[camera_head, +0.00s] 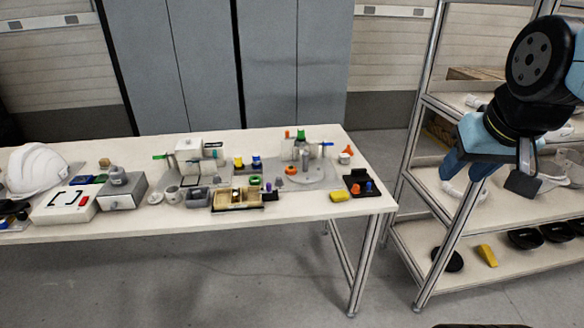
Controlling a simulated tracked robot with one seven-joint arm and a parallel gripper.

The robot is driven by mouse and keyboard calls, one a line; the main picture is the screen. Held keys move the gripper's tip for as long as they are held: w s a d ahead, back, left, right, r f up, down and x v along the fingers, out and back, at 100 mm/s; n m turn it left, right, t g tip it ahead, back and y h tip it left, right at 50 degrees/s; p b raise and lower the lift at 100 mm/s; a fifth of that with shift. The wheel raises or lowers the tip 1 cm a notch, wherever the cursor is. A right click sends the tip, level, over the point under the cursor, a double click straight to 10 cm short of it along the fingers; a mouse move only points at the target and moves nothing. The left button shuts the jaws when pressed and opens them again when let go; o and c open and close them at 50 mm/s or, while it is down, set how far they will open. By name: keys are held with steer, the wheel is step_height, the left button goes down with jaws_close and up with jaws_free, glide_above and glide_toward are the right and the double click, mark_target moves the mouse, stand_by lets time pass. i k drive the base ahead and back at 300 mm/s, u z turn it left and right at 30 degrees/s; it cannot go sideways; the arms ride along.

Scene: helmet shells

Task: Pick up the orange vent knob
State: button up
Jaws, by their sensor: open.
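Several small orange parts show on the white table, and I cannot tell for sure which is the vent knob. Another orange piece (346,151) is with a white part at the back right. A third orange piece (287,134) stands at the back by a green-topped item. My gripper (490,176) is open at the right, in front of the shelf rack, well away from the table and apart from all these pieces.
A metal shelf rack (428,245) with black bowls stands right of the table. Floor between is clear.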

mark_target(291, 170)
steer(key=z, duration=0.1)
steer(key=i, duration=1)
steer(key=u, duration=0.1)
